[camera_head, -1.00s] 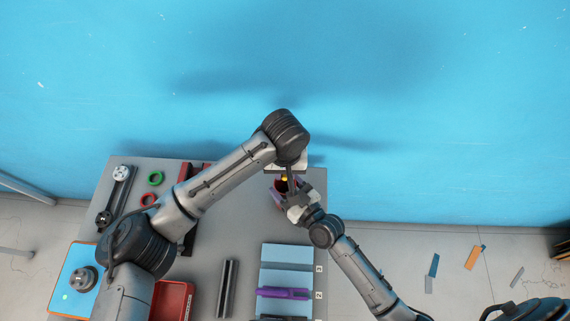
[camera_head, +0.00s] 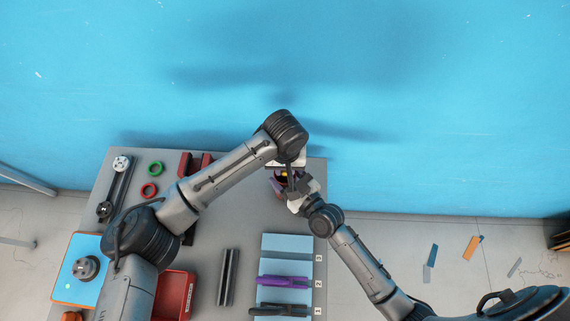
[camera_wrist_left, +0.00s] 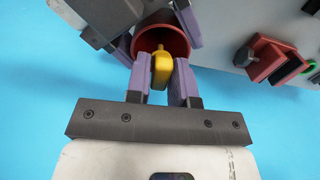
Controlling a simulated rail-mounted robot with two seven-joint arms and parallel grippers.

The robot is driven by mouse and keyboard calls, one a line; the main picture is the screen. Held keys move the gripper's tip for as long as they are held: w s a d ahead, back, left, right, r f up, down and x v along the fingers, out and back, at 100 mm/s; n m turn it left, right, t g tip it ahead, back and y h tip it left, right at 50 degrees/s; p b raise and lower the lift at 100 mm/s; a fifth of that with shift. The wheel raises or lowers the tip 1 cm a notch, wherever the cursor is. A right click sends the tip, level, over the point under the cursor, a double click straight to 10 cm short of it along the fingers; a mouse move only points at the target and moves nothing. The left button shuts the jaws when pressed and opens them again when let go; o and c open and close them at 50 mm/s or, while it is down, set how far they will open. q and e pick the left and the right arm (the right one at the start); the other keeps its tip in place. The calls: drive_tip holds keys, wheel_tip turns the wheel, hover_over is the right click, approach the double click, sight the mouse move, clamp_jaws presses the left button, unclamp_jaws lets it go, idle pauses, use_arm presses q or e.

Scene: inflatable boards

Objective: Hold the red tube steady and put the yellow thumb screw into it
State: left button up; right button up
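The yellow thumb screw (camera_wrist_left: 160,68) sits between the two purple fingers of my left gripper (camera_wrist_left: 158,85), which look closed on its head. Its stem points at the open mouth of the red tube (camera_wrist_left: 174,42) and overlaps it in the left wrist view; I cannot tell how deep it is. The tube is held between the purple fingers of my right gripper (camera_wrist_left: 157,28). In the camera_head view the screw (camera_head: 284,173) is a small yellow spot where both grippers meet over the table's far edge; my left arm hides much there.
The grey table (camera_head: 215,220) carries a green ring (camera_head: 155,169), a red ring (camera_head: 149,190), red blocks, a red bin (camera_head: 187,294) and dark rails. A light-blue slotted board (camera_head: 286,243) holds a purple tool (camera_head: 283,281). A blue wall stands behind.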

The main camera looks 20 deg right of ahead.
use_arm(q)
drive_tip(key=o, duration=0.5)
wheel_tip(320, 180, up, 12)
drive_tip(key=shift+r, duration=0.1)
idle(0.5)
use_arm(e)
drive_tip(key=o, duration=1)
